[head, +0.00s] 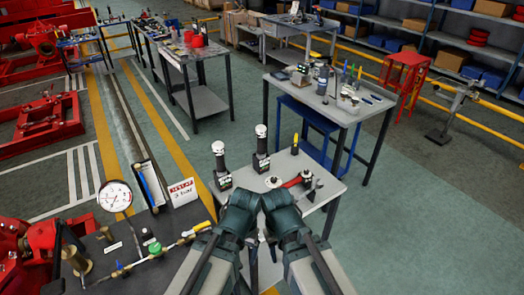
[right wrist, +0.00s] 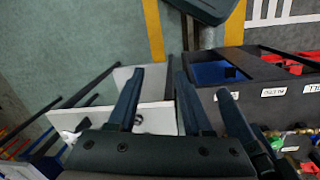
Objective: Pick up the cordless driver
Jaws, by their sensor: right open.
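Two black upright tools with white tops stand on the small grey table (head: 318,192), the nearer one (head: 218,168) at its left edge and the farther one (head: 261,150) at its back. They look like cordless drivers; I cannot tell which one the task means. My right gripper (head: 270,240) is low at the table's near edge, apart from both, largely hidden by its wrist. In the right wrist view its jaws (right wrist: 160,85) are open and empty above a pale surface. My left wrist is beside the right one; its fingers cannot be made out clearly.
A red-handled tool (head: 292,182) and small parts lie on the small table. A dark bench with a pressure gauge (head: 115,196), fittings and a sign (head: 182,192) stands at left. A larger table (head: 330,100) is behind.

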